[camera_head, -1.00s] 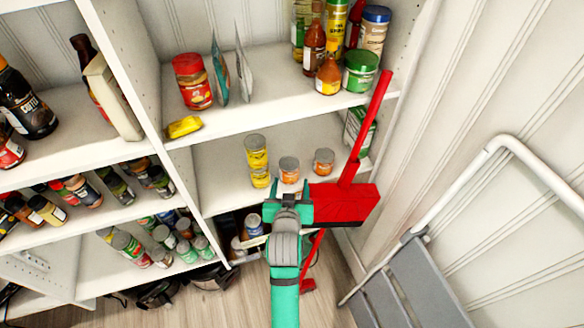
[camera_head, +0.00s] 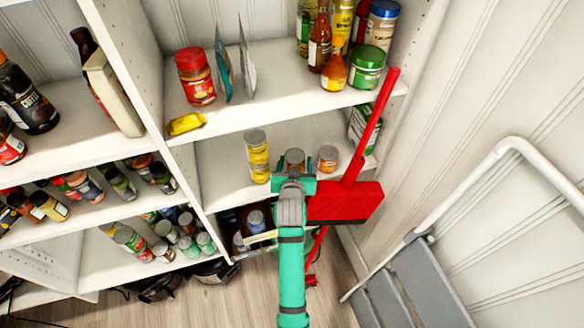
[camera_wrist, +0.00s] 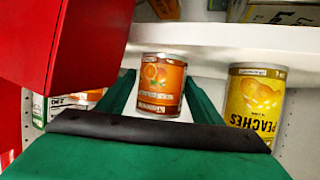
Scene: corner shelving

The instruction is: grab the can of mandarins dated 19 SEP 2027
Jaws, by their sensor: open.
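Two small orange cans with grey lids stand on the middle shelf in the head view, a left one (camera_head: 295,157) and a right one (camera_head: 328,158). My green gripper (camera_head: 295,179) is open in front of the left can and hides its lower part. In the wrist view, which looks upside down, an orange can with fruit pictures (camera_wrist: 161,86) shows between my two spread green fingers, not gripped. I cannot tell whether the fingers reach around it. A small pale strip on it is too small to read as a date.
Stacked yellow cans (camera_head: 257,155) stand just left; a yellow peaches can (camera_wrist: 253,105) shows in the wrist view. A red dustpan (camera_head: 345,203) with a long handle is close on the right. The upper shelf edge (camera_head: 270,121) runs above. A folded step stool (camera_head: 425,285) stands right.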

